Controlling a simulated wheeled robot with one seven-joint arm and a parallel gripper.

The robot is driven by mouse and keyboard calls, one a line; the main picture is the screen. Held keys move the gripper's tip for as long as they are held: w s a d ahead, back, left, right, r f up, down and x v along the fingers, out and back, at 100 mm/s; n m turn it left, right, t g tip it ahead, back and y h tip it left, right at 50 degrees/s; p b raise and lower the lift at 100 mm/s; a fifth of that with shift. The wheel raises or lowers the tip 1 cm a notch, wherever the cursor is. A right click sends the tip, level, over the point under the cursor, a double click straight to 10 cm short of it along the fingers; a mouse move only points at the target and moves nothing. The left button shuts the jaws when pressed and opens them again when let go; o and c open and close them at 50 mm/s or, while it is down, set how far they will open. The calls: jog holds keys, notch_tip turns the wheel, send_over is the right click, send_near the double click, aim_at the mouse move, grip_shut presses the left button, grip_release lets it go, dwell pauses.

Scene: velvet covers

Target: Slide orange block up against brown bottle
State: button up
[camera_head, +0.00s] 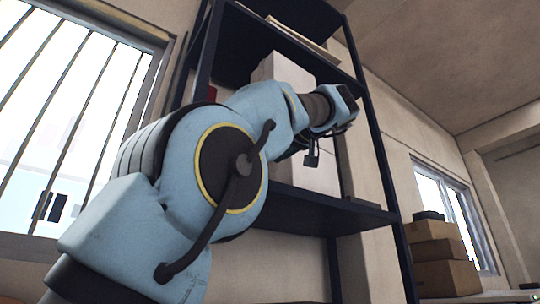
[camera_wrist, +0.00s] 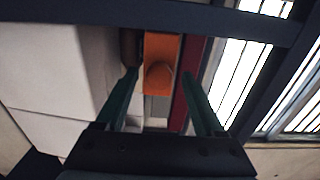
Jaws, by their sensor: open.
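The orange block (camera_wrist: 161,50) shows in the wrist view as an upright orange face with a rounded darker patch near its lower end. A dark brown thing (camera_wrist: 130,46), probably the brown bottle, stands just left of it; only a small part shows, and I cannot tell whether they touch. My gripper (camera_wrist: 159,73) is open, with one finger on each side of the orange block's lower part in the picture. Contact with the block is not visible. In the head view neither the block nor the bottle can be made out.
A dark red item (camera_wrist: 188,70) stands close right of the block. Large white boxes (camera_wrist: 60,75) fill the left. A dark shelf bar (camera_wrist: 150,14) crosses the wrist view's top. In the head view my arm reaches into a dark shelf rack (camera_head: 375,150), beside a barred window (camera_head: 75,95).

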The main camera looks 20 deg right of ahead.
jog(key=s+d+b, duration=0.1)
jog(key=s+d, duration=0.1)
jog(key=s, duration=0.8)
jog(key=shift+b, duration=0.35)
